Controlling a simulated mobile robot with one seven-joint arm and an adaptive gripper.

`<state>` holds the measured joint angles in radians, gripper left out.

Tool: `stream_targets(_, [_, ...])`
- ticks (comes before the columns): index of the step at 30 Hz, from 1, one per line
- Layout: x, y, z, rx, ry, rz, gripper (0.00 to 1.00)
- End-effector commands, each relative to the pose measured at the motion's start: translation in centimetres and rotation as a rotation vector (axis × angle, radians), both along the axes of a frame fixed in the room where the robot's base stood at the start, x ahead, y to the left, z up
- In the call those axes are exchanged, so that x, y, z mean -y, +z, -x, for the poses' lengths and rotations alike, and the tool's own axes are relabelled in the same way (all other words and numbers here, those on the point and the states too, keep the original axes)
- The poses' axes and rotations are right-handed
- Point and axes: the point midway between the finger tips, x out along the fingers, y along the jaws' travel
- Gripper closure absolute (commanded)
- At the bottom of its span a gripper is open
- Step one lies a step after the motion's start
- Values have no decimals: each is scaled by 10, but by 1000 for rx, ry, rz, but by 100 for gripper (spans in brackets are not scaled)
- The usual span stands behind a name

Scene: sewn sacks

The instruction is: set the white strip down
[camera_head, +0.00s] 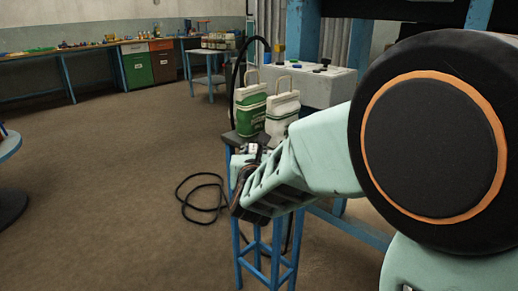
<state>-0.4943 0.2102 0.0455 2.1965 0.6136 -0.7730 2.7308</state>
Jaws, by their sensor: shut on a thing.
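My gripper (247,178) is at the end of my arm, over the small blue-legged stand (262,258) in the middle of the view. It is shut on the white strip, but the fingers are small and dark here, and my own arm links hide much of them. Only a small pale patch shows by the fingers, and I cannot tell it apart from the stand's top. Two sewn sacks stand upright just behind my gripper: a green and white one (250,112) and a mostly white one (283,112), each with a handle loop.
A pale machine table (325,88) with a blue frame stands behind the sacks. A black cable (203,200) lies looped on the floor left of the stand. A side table (212,62) with jars and a long workbench (95,50) are farther back.

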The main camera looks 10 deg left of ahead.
Motion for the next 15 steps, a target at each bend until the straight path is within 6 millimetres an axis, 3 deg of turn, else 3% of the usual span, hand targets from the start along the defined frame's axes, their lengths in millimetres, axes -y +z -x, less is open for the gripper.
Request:
stream_targets(10, [0,-5,0,1,1,0,100])
stream_targets(11, [0,-3,0,1,1,0,79])
stream_targets(15, [0,-3,0,0,1,0,64])
